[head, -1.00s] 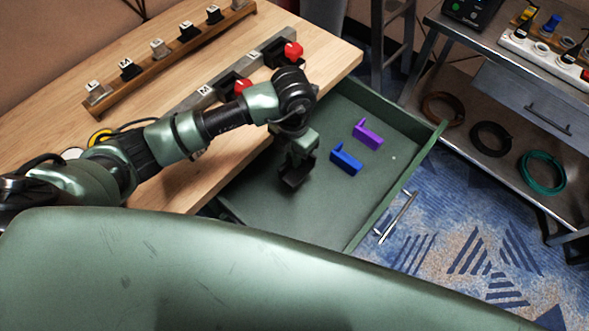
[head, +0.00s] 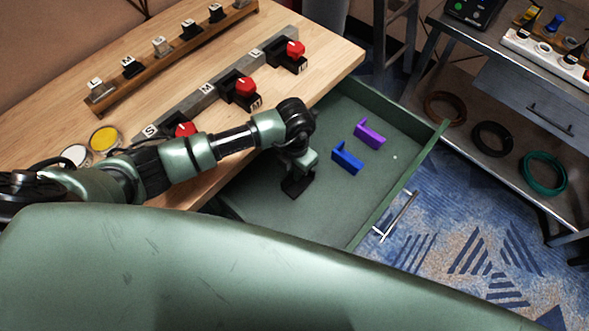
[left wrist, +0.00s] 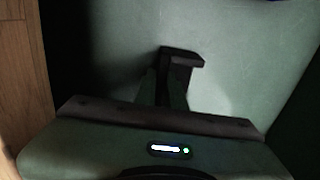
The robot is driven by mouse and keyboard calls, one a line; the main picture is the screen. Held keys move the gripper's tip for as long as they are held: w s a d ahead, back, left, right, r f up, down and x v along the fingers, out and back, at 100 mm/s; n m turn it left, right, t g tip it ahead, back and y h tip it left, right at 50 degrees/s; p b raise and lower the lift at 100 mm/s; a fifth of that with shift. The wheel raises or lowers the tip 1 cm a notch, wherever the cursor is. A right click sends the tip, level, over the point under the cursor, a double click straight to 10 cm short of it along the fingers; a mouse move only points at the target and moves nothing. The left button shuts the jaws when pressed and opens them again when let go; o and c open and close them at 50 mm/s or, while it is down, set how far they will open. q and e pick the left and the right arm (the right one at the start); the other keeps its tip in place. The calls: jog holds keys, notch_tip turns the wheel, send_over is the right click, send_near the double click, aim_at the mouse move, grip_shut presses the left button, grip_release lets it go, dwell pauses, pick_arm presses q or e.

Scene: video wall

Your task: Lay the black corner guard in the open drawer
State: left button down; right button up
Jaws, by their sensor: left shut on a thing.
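The open green drawer (head: 322,215) sticks out from under the wooden tabletop. My left gripper (head: 298,178) reaches down into it, near the tabletop side. It is shut on the black corner guard (head: 296,187), a dark shape at its tips, low over the drawer floor. In the left wrist view, the guard (left wrist: 183,58) shows as a dark angled piece at the fingertips (left wrist: 171,90), with the green floor behind it. Whether it touches the floor I cannot tell. The fingers hide part of it. My right gripper is not in view.
A blue guard (head: 347,162) and a purple guard (head: 369,136) lie in the drawer, right of my gripper. The drawer floor in front is clear. Red knobs (head: 245,87) stand on the tabletop (head: 150,85). A metal cart (head: 465,75) stands at the right.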

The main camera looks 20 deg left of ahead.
pick_arm(q)
jog(key=c, duration=1.5)
grip_release()
jog(key=shift+f, duration=0.1)
notch_tip(320, 180, up, 12)
jog(key=shift+r, duration=0.2)
